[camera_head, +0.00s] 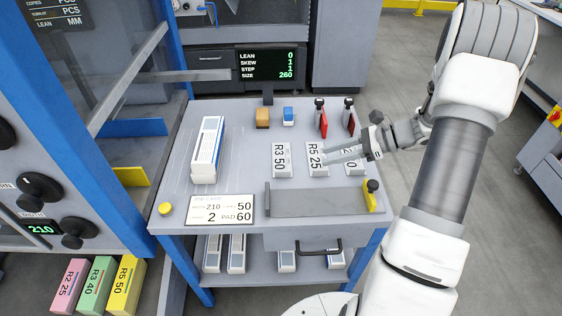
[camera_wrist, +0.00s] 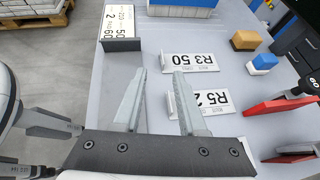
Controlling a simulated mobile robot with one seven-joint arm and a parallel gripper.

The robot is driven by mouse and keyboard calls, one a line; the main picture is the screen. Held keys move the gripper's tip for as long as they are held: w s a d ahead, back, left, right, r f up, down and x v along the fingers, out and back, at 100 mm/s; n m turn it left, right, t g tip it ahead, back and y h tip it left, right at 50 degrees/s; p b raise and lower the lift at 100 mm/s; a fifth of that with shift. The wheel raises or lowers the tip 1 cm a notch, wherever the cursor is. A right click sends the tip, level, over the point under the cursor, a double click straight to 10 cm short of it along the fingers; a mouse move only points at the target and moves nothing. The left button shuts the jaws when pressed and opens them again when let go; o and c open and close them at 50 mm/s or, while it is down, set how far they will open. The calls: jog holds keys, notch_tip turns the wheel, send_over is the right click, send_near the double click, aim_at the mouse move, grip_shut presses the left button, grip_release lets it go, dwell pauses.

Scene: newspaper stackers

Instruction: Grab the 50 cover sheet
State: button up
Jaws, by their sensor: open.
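A white cover sheet marked "R3 50" (camera_head: 282,160) lies flat on the grey table, left of a sheet marked "R5 25" (camera_head: 316,170). A third sheet (camera_head: 350,167) to the right is partly hidden by my gripper. My gripper (camera_head: 332,154) is open and empty, its fingers pointing left above the R5 25 sheet. In the wrist view, the R3 50 sheet (camera_wrist: 192,64) lies beyond and to the right of the open fingertips (camera_wrist: 159,73). The R5 sheet (camera_wrist: 202,97) is partly covered by the right finger.
A blue-white stack (camera_head: 207,150) stands on the table's left. A job card (camera_head: 221,209) and a long grey bar (camera_head: 315,198) lie along the front. Orange (camera_head: 262,117) and blue (camera_head: 288,116) blocks and red-faced stamps (camera_head: 323,122) stand at the back.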

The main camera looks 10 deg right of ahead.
jog(key=b, duration=0.2)
send_near(277, 172)
jog(key=shift+m, duration=0.3)
jog(key=x, duration=0.4)
jog(key=shift+w+a+f, duration=0.1)
jog(key=shift+w+a, duration=0.1)
jog(key=shift+a, duration=0.1)
jog(key=b+x, duration=0.1)
jog(key=x, duration=0.4)
jog(key=shift+f+b, duration=0.25)
jog(key=shift+b, duration=0.15)
grip_shut()
